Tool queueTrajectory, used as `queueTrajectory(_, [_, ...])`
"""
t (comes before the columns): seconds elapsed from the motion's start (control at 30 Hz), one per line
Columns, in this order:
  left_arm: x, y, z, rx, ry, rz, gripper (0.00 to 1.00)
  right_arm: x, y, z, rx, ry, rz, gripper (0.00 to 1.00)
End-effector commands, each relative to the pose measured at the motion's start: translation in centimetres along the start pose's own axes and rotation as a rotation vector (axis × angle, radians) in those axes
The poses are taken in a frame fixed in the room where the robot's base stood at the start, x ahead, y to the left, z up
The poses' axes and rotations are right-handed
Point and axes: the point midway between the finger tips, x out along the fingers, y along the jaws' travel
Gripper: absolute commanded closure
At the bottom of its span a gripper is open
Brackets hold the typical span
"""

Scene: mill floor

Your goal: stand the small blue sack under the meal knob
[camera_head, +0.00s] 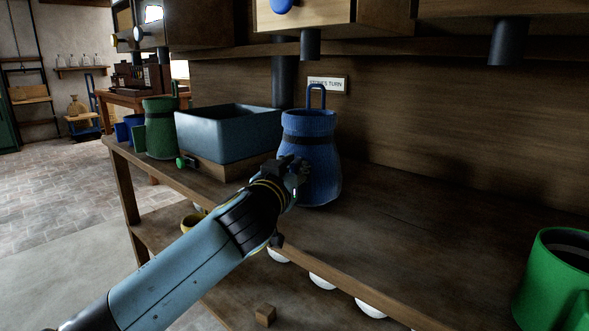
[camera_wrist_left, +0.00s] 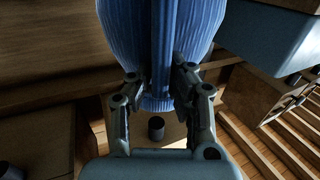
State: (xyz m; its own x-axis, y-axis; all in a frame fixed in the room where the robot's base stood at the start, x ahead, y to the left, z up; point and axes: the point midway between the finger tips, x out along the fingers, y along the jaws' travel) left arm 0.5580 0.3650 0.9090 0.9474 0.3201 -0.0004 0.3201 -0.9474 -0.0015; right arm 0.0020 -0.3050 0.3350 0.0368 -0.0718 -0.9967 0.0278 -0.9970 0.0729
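The small blue sack (camera_head: 310,135), with a dark band and a loop on top, stands upright at the bench's front edge, apparently on the board. My left gripper (camera_head: 300,172) is at its front, low on its body. In the left wrist view, which looks inverted, its fingers (camera_wrist_left: 160,75) sit close on both sides of an upright blue strip on the sack (camera_wrist_left: 118,25), seemingly shut on it; the contact faces are hidden. A blue knob (camera_head: 281,5) is on the box above, cut by the top edge; no label shows which knob is the meal one. My right gripper is out of view.
A dark spout (camera_head: 310,45) hangs above the sack, another (camera_head: 505,42) further right. A blue-grey bin (camera_head: 220,135) stands close left of the sack, a green sack (camera_head: 160,130) beyond it. A green vessel (camera_head: 545,280) stands far right. The bench between is clear.

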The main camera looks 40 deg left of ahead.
Motion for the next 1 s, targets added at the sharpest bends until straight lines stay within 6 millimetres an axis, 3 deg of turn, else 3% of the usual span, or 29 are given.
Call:
queueTrajectory(0.03, [0.0,0.0,0.0,0.0,0.001,0.0,0.77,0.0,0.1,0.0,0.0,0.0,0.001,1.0])
queueTrajectory(0.2, [0.0,0.0,0.0,0.0,0.0,0.0,0.57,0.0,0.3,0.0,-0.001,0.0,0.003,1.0])
queueTrajectory(0.57, [-0.9,0.0,0.1,-0.001,-0.001,0.001,0.57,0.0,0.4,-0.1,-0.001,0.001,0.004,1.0])
queueTrajectory(1.0, [-9.9,0.0,0.1,-0.001,-0.003,-0.001,0.57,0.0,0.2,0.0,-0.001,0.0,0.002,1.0])
